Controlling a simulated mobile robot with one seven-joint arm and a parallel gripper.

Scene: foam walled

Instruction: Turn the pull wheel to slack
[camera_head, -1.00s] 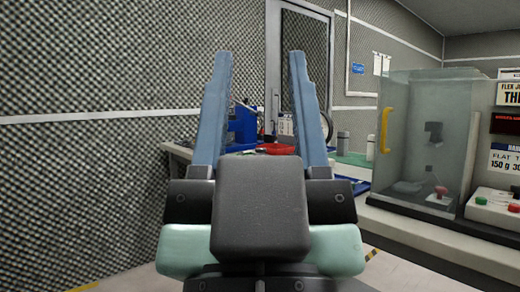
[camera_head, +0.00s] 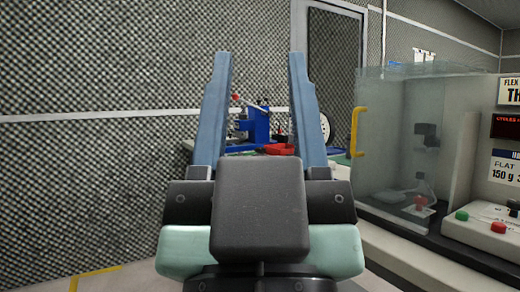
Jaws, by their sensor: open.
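My gripper (camera_head: 262,75) fills the middle of the view. Its two blue fingers stand wide apart and nothing is between them close up. Beyond the fingers, on a far bench, is a blue machine (camera_head: 258,123) with a red knob. A dark-rimmed round disc (camera_head: 313,131) with a pale face shows behind the right finger and is partly hidden by it. I cannot tell whether this disc is the pull wheel. My gripper is well short of the bench and touches nothing.
At right, a glass-walled cabinet (camera_head: 390,130) with a yellow handle (camera_head: 357,132) stands on a counter beside a control box (camera_head: 490,226) with green and red buttons. A dark foam wall (camera_head: 90,180) runs along the left.

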